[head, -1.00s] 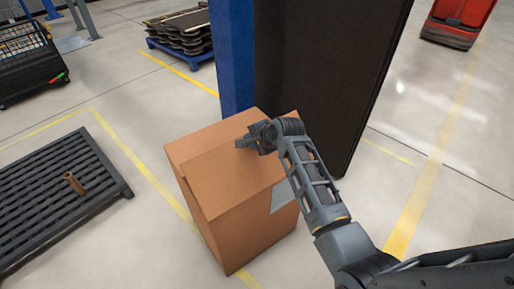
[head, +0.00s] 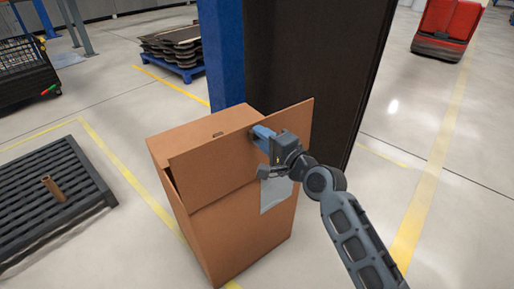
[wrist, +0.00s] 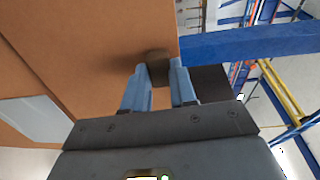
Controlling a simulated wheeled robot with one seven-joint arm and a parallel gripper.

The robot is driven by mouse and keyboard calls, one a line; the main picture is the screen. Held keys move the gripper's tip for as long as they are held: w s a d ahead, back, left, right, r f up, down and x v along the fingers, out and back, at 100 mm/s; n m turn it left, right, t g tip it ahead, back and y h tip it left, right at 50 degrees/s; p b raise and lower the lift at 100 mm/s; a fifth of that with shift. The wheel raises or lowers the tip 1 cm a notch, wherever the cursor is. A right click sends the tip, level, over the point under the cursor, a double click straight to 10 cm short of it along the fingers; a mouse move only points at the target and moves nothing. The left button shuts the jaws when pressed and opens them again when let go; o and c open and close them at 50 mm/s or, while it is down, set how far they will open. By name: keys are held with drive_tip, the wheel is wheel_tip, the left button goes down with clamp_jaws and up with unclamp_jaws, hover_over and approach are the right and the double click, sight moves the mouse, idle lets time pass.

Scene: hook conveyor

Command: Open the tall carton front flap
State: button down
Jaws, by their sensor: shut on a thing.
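The tall brown carton (head: 235,240) stands upright on the floor in the middle of the head view. Its front flap (head: 212,172) is swung partly up and stands tilted out from the carton top, with a dark gap at its left end. My gripper (head: 262,139) is at the flap's upper edge, toward its right end, and is shut on the flap. In the wrist view the brown flap (wrist: 100,45) fills the upper left, and the blue fingertips (wrist: 158,72) meet at its edge with a dark patch between them. The exact grip contact is partly hidden.
A blue post (head: 223,55) and a tall dark panel (head: 300,60) stand close behind the carton. A dark slatted platform (head: 50,205) with a small brown tube (head: 53,190) lies at left. A red machine (head: 449,30) is far right. Floor at right is clear.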

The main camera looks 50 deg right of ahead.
drive_tip(key=s+a+f+t+b, duration=0.1)
drive_tip(key=s+f+t+b, duration=0.1)
drive_tip(key=s+b, duration=0.4)
drive_tip(key=shift+s+f+t+h+b, duration=0.25)
drive_tip(key=shift+f+t+b, duration=0.2)
drive_tip(key=shift+b, duration=2.4)
drive_tip(key=shift+f, duration=0.15)
drive_tip(key=c, duration=1.2)
unclamp_jaws()
drive_tip(key=o, duration=0.3)
drive_tip(key=shift+r, duration=0.2)
drive_tip(key=b+v, duration=0.1)
drive_tip(key=v, duration=0.6)
drive_tip(key=shift+s+b, duration=0.3)
drive_tip(key=shift+b, duration=0.1)
drive_tip(key=shift+a+f, duration=0.1)
drive_tip(key=shift+f, duration=0.05)
